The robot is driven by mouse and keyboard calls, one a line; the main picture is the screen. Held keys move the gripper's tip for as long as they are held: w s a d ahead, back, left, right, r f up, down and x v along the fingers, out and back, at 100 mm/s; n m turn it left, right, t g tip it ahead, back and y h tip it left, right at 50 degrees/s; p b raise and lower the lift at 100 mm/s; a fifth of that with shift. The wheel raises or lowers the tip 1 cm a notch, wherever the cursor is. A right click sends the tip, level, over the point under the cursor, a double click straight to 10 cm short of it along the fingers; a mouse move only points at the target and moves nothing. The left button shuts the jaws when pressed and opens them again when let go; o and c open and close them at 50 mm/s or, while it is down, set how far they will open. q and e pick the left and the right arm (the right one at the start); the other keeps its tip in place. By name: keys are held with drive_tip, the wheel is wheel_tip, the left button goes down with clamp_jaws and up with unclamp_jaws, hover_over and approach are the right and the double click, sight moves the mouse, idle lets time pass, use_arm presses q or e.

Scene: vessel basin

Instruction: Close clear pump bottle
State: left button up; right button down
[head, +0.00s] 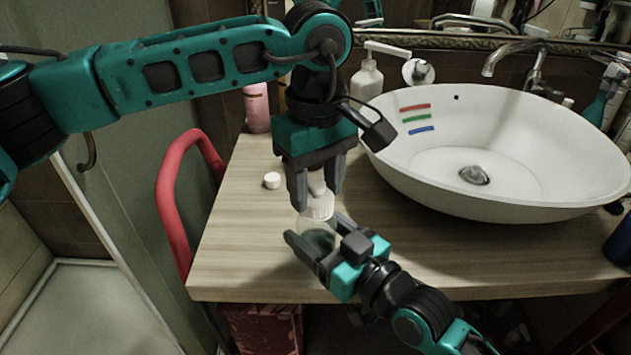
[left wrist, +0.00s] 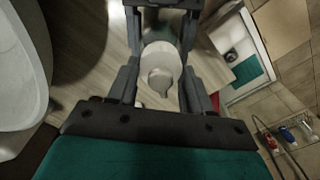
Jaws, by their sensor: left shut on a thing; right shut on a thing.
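The clear bottle (head: 318,239) is upright at the front edge of the counter, with a greenish tint through its wall. My right gripper (head: 313,228) is shut around its body from the front right. The white pump head (head: 318,208) is directly above the bottle, in line with its neck. My left gripper (head: 317,193) points down and is shut on the pump head. In the left wrist view the pump head (left wrist: 160,66) lies between the fingers of the left gripper (left wrist: 160,88). I cannot tell whether the pump head is seated on the neck.
A small white cap (head: 272,180) lies on the wooden counter (head: 235,235). The white basin (head: 500,190) fills the right. Behind stand a pink bottle (head: 256,108) and a white pump bottle (head: 366,80). A red chair back (head: 170,200) is at the left.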

use_arm(q)
drive_tip(key=m, duration=0.5)
drive_tip(key=shift+m, duration=0.4)
drive_tip(key=m, duration=0.3)
drive_tip(key=shift+d+m, duration=0.1)
drive_tip(key=shift+m, duration=0.2)
drive_tip(key=m, duration=0.3)
drive_tip(key=shift+m, duration=0.3)
drive_tip(key=m, duration=0.4)
drive_tip(key=o, duration=1)
